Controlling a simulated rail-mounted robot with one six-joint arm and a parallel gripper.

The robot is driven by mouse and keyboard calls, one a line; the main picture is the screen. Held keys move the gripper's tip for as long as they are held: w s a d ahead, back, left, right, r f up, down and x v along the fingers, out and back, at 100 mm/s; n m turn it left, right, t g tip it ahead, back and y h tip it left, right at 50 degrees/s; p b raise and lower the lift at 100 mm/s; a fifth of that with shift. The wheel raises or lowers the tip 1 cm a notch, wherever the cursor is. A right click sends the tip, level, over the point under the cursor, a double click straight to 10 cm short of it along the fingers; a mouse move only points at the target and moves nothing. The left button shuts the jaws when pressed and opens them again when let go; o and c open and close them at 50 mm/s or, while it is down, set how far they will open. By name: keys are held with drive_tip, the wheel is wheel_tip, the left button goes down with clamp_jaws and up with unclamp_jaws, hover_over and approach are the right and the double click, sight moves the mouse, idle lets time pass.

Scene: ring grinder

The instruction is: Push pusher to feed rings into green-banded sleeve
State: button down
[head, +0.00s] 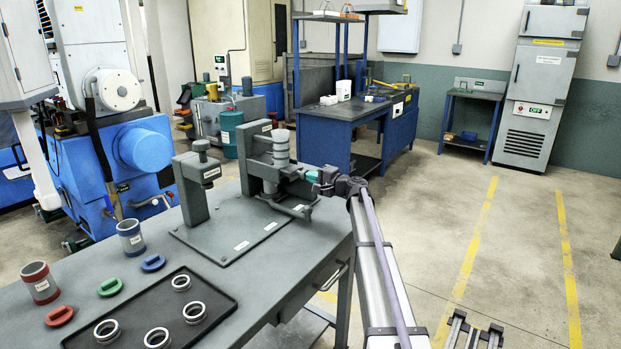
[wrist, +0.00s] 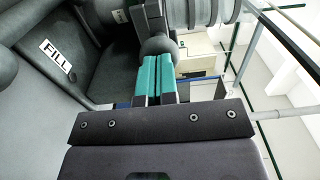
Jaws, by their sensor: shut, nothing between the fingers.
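My gripper (head: 312,176) is shut and empty, its teal fingertips at the right side of the filling fixture (head: 262,160). In the wrist view the closed fingertips (wrist: 151,75) point at a dark round knob (wrist: 158,46), apparently the pusher's end. They look in contact with it or very close; I cannot tell which. A pale grey cylindrical sleeve (head: 281,147) stands upright in the fixture; its edge shows at the top of the wrist view (wrist: 207,12). I cannot make out its band colour. The FILL label (wrist: 55,55) shows at left.
A second press stand (head: 198,182) is on the same plate. A red-banded sleeve (head: 40,283), a blue-banded sleeve (head: 131,238), and red, green (head: 110,287) and blue plugs stand on the table at left. A black tray (head: 219,313) holds several rings.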

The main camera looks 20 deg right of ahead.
drive_tip(key=shift+x, duration=1.5)
drive_tip(key=shift+s, duration=0.1)
drive_tip(key=v, duration=0.7)
drive_tip(key=shift+s+d, duration=0.1)
drive_tip(key=v, duration=0.5)
idle(1.0)
